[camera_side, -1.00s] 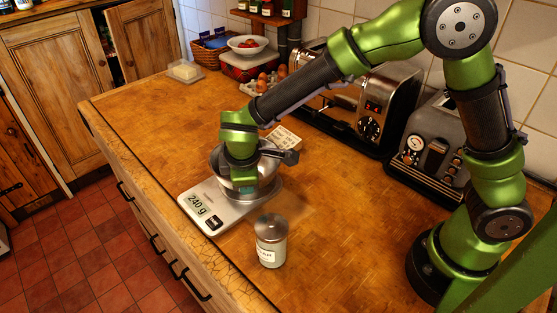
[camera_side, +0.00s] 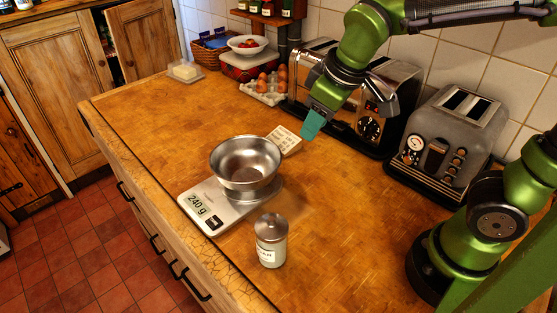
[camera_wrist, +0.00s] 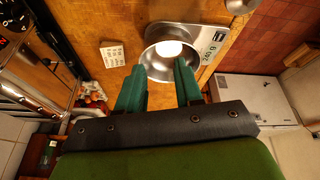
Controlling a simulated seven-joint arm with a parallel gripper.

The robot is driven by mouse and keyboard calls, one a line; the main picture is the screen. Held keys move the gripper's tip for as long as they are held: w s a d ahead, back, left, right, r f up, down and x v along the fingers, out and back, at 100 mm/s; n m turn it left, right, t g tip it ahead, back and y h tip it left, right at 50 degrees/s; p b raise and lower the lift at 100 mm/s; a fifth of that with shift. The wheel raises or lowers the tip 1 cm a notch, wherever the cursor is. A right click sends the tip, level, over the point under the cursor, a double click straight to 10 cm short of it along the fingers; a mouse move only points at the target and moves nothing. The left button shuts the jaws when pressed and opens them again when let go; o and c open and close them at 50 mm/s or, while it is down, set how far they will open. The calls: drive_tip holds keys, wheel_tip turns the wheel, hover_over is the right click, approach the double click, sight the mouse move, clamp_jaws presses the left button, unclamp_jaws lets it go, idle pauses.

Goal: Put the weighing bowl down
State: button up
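The steel weighing bowl (camera_side: 246,166) sits upright on the round plate of the kitchen scale (camera_side: 214,208), whose display reads 240 g. My gripper (camera_side: 312,125) is up and to the right of the bowl in the side view, clear of it. In the wrist view its two teal fingers (camera_wrist: 160,88) are spread apart with nothing between them. The bowl also shows in the wrist view (camera_wrist: 157,63), beyond the fingertips, with something pale inside it or a bright reflection; I cannot tell which.
A lidded glass jar (camera_side: 271,241) stands just in front of the scale. A small printed card or block (camera_side: 284,140) lies behind the bowl.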

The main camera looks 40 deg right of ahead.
drive_tip(key=s+d+r+m+t+y, duration=0.1)
drive_tip(key=s+d+m+t, duration=0.2)
drive_tip(key=s+d+m, duration=0.2)
drive_tip(key=shift+s+m+y, duration=0.4)
drive_tip(key=shift+s+m, duration=0.7)
drive_tip(key=shift+s, duration=0.1)
